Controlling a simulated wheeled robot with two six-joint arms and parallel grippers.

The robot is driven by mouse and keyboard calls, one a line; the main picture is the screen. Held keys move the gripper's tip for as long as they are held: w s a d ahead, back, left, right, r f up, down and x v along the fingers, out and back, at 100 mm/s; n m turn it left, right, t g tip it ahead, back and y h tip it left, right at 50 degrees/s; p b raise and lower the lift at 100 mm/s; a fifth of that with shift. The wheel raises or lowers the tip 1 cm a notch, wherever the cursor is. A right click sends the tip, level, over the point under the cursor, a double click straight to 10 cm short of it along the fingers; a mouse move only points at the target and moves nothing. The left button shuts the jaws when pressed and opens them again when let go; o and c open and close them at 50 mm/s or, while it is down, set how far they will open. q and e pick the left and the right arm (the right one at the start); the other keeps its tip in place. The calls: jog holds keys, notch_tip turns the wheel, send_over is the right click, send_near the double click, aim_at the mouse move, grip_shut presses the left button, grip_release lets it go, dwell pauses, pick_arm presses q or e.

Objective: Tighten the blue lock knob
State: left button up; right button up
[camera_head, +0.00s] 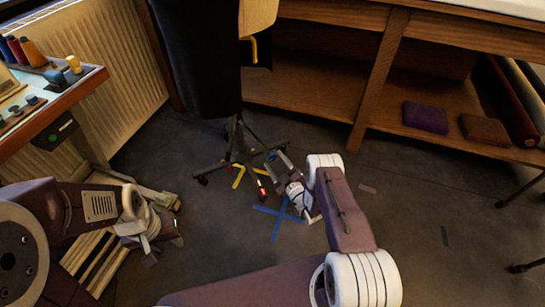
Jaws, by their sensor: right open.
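A small blue round part (271,155) shows low by the chair's base, close to the fingers of my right gripper (277,167). It is too small to tell whether this is the lock knob or whether a finger touches it. My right gripper is open, above the floor beside the chair base, and its arm hides part of the floor. My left gripper (173,222) is low at the left, near the wooden slats, away from the chair. Its fingers are too small and dark to read.
A black office chair (200,60) stands on a star base (235,165). Blue tape (277,215) crosses the floor. A table (60,105) with thread spools (33,52) is at the left. Wooden shelving (310,90) closes the back. The floor at right is mostly clear.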

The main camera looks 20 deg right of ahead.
pick_arm(q)
jog(key=shift+r+p, duration=1.05)
jog(key=shift+r, duration=0.5)
pick_arm(e)
jog(key=v, duration=0.6)
jog(key=shift+s, duration=0.3)
jog(key=shift+d, duration=0.15)
